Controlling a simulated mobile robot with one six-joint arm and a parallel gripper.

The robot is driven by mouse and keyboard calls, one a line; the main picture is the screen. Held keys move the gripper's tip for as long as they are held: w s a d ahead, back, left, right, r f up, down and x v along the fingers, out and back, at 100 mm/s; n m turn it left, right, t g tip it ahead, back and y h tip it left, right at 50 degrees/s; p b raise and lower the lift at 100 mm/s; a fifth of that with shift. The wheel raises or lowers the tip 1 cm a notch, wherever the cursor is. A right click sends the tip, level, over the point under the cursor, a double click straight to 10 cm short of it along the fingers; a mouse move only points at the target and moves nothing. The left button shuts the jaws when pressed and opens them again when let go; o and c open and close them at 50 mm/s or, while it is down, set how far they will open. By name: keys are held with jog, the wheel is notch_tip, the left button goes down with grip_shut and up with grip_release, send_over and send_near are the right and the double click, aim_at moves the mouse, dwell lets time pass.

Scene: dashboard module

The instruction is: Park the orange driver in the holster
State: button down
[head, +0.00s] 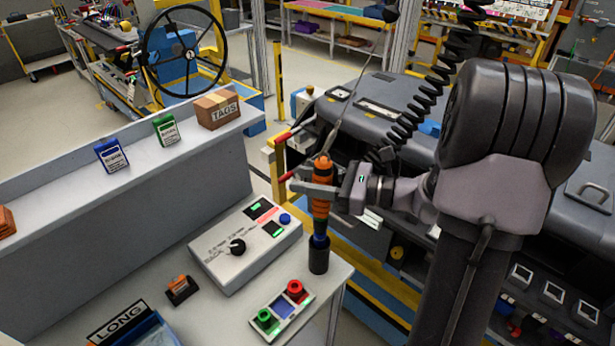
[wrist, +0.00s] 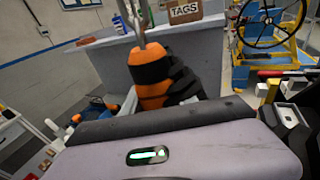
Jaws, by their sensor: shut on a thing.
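The orange driver (head: 321,172) is upright at the right end of the bench, with black bands on its body and a hanger and cable at its top. My gripper (head: 317,189) is shut around its middle from the right. In the wrist view the driver (wrist: 150,75) shows orange and black beyond the gripper's body; its lower end is hidden there. A blue collar (head: 320,241) is below the orange body. A black cylinder (head: 318,262) is directly under the collar, near the bench edge. I cannot tell whether it is the holster or part of the driver.
A control box (head: 245,247) with a black knob stands left of the driver. A panel with green and red round parts (head: 282,307) lies in front. A small black stand (head: 181,291) and a blue bin (head: 145,332) labelled LONG are further left. A TAGS box (head: 218,112) sits on the ledge.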

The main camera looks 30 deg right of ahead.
notch_tip(320, 180, down, 10)
jog(key=b, duration=0.6)
jog(key=shift+r+b, duration=0.25)
jog(key=shift+b, duration=0.1)
jog(key=shift+f, duration=0.1)
dwell(0.7)
jog(key=c, duration=0.9)
grip_release()
jog(key=p+v, duration=0.4)
jog(key=v, duration=1.3)
jog(key=shift+s+d, duration=0.15)
